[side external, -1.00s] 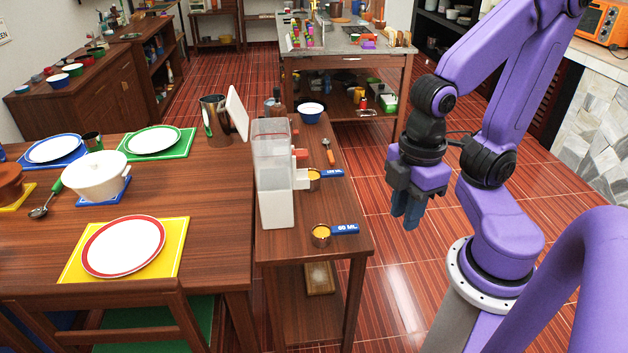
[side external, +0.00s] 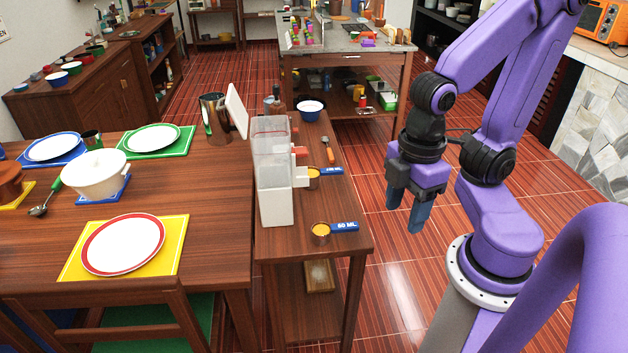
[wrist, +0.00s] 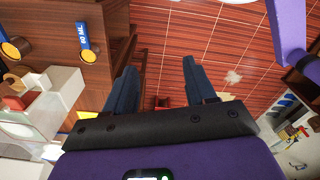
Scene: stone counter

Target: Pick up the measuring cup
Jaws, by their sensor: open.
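One measuring cup (side external: 321,231) with a blue handle marked 60 ML stands near the front of the narrow wooden side table. Another measuring cup (side external: 314,174) with a blue handle stands behind it, partly hidden by the dispenser. In the wrist view the 60 ML cup (wrist: 89,55) is at the upper left, and the other cup (wrist: 10,50) is at the left edge. My gripper (side external: 405,212) is open and empty, to the right of the side table and apart from both cups. Its two blue fingers (wrist: 160,85) also show in the wrist view.
A clear and white dispenser (side external: 275,170) stands on the side table (side external: 345,247) left of the cups. An orange-handled utensil (side external: 329,151) and a blue bowl (side external: 310,108) lie farther back. The dining table with plates is at left. Open floor lies around my gripper.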

